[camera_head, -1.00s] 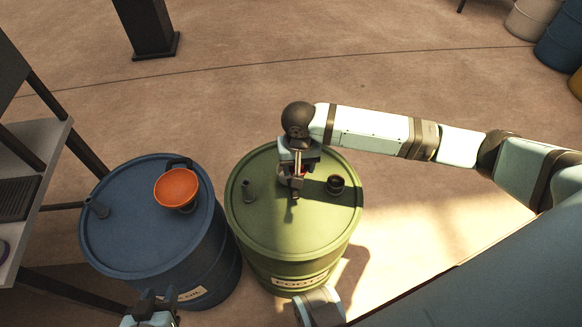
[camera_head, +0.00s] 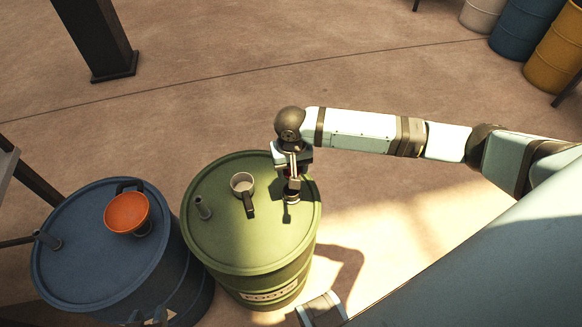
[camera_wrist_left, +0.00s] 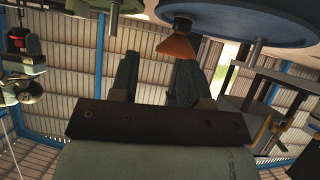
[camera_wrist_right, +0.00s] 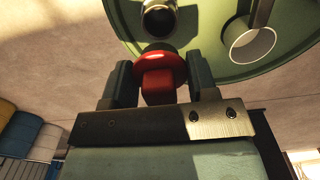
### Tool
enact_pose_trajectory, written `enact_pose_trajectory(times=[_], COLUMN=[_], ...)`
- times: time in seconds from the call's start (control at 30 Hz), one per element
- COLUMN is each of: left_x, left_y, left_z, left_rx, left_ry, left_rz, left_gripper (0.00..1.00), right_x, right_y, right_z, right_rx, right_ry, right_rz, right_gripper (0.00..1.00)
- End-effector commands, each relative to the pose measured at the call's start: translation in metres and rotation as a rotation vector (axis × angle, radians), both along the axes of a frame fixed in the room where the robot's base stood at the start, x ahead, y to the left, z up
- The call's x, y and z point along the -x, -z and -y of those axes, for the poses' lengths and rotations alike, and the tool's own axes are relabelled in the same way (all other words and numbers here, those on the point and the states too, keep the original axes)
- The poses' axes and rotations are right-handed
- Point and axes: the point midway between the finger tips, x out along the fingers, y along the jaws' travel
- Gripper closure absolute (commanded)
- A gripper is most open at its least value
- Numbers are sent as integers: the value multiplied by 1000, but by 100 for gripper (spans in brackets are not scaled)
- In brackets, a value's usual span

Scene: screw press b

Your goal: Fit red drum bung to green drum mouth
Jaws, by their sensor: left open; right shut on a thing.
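The green drum (camera_head: 255,240) stands upright in the middle of the head view. Its dark drum mouth (camera_wrist_right: 158,20) is a short round neck, open at the top, in the right wrist view. My right gripper (camera_wrist_right: 160,82) is shut on the red drum bung (camera_wrist_right: 160,75), close to the mouth; the bung is apart from the opening, which shows uncovered. In the head view my right gripper (camera_head: 291,178) is over the lid's right side and mostly hides the bung. My left gripper (camera_wrist_left: 155,72) is open and empty; only its tip shows at the head view's bottom edge (camera_head: 148,319).
A pale mug (camera_head: 242,184) with a dark handle stands on the green lid, left of my right gripper. A grey spout (camera_head: 202,207) rises near the lid's left edge. A blue drum (camera_head: 100,265) carrying an orange funnel (camera_head: 127,212) stands close on the left. Open floor lies behind.

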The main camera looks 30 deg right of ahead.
Motion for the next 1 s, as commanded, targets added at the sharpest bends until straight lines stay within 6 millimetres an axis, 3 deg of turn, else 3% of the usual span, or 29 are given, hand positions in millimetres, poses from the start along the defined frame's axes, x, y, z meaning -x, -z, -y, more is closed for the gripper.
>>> enact_pose_trajectory(times=[0.23, 0.3, 0.6, 1.0], left_x=[2, 2, 1, 0], left_y=[-17, -5, -2, -3], left_z=[-1, -1, -1, 0], left_rx=[5, 7, 4, 4], left_ry=[-4, -7, -6, -5], left_rz=[-17, -19, -16, -11], left_gripper=[57, 57, 57, 57], right_x=[1, 0, 0, 0], right_y=[-7, 10, 42, 56], right_z=[0, 0, 0, 0], right_rx=[1, 0, 0, 0], right_ry=[1, 2, 2, 0], right_rz=[-3, -2, -1, 0], right_gripper=[71, 71, 71, 71])
